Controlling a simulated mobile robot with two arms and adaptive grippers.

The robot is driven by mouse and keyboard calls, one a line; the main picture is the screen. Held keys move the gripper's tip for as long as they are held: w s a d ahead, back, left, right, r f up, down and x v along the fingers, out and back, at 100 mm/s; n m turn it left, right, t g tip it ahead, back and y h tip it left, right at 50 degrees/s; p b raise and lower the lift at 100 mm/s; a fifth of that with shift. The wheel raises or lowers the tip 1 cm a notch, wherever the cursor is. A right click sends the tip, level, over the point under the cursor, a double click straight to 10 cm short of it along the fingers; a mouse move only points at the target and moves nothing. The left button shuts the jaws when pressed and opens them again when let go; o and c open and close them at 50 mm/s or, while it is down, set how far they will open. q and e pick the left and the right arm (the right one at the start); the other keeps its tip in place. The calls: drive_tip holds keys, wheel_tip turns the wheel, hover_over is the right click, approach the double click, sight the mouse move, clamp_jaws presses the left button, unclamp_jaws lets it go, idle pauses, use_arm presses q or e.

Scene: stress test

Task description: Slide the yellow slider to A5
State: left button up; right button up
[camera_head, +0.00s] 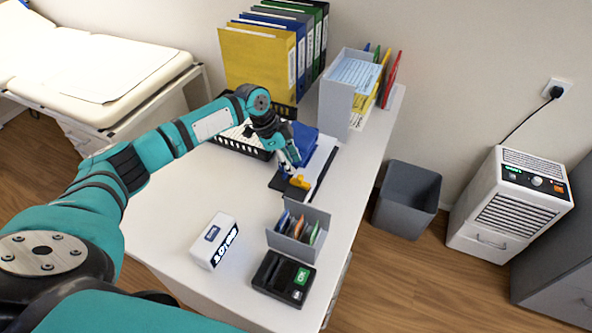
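The yellow slider (300,182) is a small yellow piece at the front of a blue and black device (318,152) on the white desk. A pale strip and a dark bar run along the device's right side. My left gripper (289,164) reaches down from the left, just behind and above the slider. Its fingers are small and overlap the device, so I cannot tell whether they are open or touch the slider. The A5 mark is too small to make out. My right gripper is not in view.
A black basket (246,148) and upright binders (258,62) stand behind my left arm. A grey file holder (337,98) is at the back right. A small card holder (300,252), a white box (214,241) and a black terminal (272,276) stand in front. The desk's left part is clear.

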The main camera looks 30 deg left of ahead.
use_arm(q)
drive_tip(key=v, duration=0.6)
drive_tip(key=shift+r, duration=0.4)
drive_tip(key=shift+s+a, duration=0.1)
drive_tip(key=shift+a, duration=0.05)
